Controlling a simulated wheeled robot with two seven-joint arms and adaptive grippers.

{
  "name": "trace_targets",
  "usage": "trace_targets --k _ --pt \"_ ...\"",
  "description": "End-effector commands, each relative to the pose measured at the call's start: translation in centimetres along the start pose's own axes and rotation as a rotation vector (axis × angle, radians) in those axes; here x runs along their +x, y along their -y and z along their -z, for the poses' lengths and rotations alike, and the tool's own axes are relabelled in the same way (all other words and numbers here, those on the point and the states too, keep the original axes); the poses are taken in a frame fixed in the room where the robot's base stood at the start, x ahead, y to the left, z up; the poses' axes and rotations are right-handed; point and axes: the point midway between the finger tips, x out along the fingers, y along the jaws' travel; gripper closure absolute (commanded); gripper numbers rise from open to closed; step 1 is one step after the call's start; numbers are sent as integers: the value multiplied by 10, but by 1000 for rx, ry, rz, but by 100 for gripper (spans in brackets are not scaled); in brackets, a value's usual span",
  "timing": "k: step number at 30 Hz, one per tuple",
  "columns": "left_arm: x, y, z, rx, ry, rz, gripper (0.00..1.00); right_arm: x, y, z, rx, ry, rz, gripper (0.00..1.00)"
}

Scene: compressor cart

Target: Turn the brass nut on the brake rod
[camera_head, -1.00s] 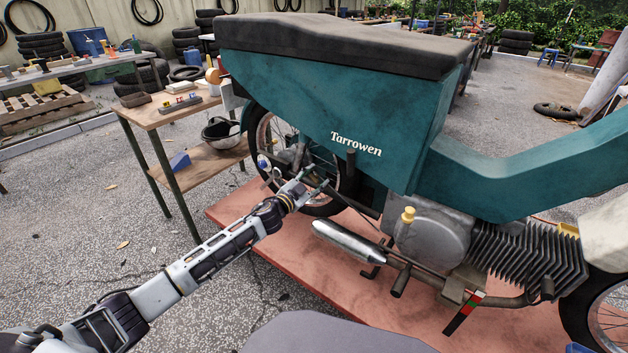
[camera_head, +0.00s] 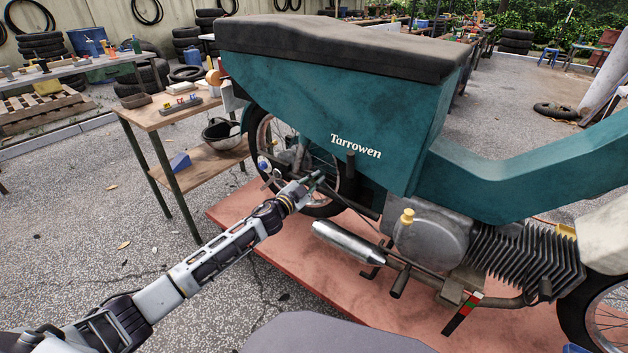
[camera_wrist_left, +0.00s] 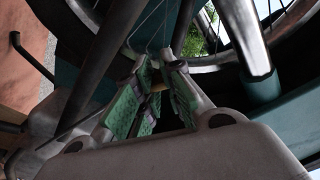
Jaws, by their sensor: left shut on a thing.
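My left gripper (camera_head: 314,182) is beside the rear wheel (camera_head: 330,205) of the teal motorbike (camera_head: 310,105), at the brake rod end. In the left wrist view, its green-padded fingers (camera_wrist_left: 152,95) are shut on a small brass-coloured piece, the brass nut (camera_wrist_left: 156,87). Most of the nut is hidden by the pads, and in the head view the fingers cover it. The brake rod (camera_head: 352,205) runs forward from the gripper towards the engine. My right gripper is in neither view.
The motorbike stands on a red platform (camera_head: 250,220). A silver silencer (camera_head: 345,243) lies low to the right of the gripper. A wooden bench (camera_head: 165,112) with tools stands behind left. Wheel spokes and dark frame tubes are close around the fingers in the wrist view.

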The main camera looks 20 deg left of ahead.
Motion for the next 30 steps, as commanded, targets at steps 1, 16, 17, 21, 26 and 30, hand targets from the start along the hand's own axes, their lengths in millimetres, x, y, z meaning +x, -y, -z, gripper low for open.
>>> trace_targets --k 1,16,17,21,26,30 --pt "0 -1 -1 1 1 -1 100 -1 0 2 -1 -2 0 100" --pt "-1 -1 -1 1 1 -1 71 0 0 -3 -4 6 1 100" --pt "-1 -1 -1 1 1 -1 70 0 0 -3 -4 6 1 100" --pt "-5 -1 -2 1 2 -1 70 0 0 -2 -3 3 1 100" --pt "-15 -3 -3 1 3 -4 70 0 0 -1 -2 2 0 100" --pt "-26 -4 -4 1 4 -6 43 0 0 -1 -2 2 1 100"
